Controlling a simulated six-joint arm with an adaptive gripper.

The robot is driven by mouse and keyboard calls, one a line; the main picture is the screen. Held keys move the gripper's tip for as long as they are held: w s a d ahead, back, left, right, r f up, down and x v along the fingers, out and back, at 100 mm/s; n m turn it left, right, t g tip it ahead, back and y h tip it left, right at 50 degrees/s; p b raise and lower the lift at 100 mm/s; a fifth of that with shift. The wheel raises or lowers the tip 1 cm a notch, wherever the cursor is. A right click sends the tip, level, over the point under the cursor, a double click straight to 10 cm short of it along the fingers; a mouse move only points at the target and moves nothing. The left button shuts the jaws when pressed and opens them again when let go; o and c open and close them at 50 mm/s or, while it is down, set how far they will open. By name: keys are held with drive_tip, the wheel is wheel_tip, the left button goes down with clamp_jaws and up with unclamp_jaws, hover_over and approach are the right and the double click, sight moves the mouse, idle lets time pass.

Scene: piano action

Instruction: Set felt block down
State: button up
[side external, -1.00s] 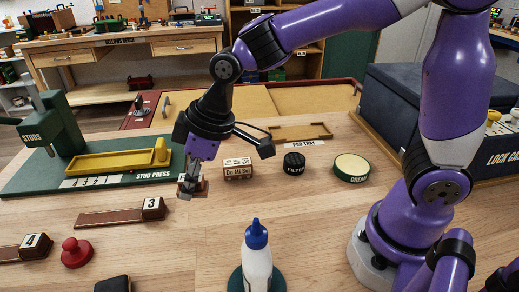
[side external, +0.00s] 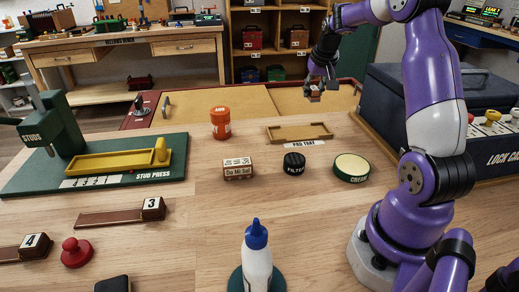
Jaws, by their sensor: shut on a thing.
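My gripper (side external: 318,88) is high at the upper right of the middle, pointing down. It is shut on the felt block (side external: 316,95), a small brownish piece partly hidden by the fingers. The block is in the air, clear of the bench. In the picture it shows above the shallow brown tray (side external: 272,135) labelled PAD TRAY, which looks empty; the exact height and depth between them cannot be told.
An orange jar (side external: 220,123), a Do Mi Sol box (side external: 238,169), a black FILTER tin (side external: 294,164) and a green-rimmed round tin (side external: 351,168) stand near the tray. A glue bottle (side external: 257,262) stands in front. The stud press (side external: 60,130) is left.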

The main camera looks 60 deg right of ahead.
hover_over(334, 121)
drive_tip(key=f, duration=0.4)
drive_tip(key=s+a+f, duration=0.1)
drive_tip(key=f, duration=0.1)
drive_tip(key=shift+f, duration=2.35)
drive_tip(key=shift+f, duration=0.15)
drive_tip(key=o, duration=1)
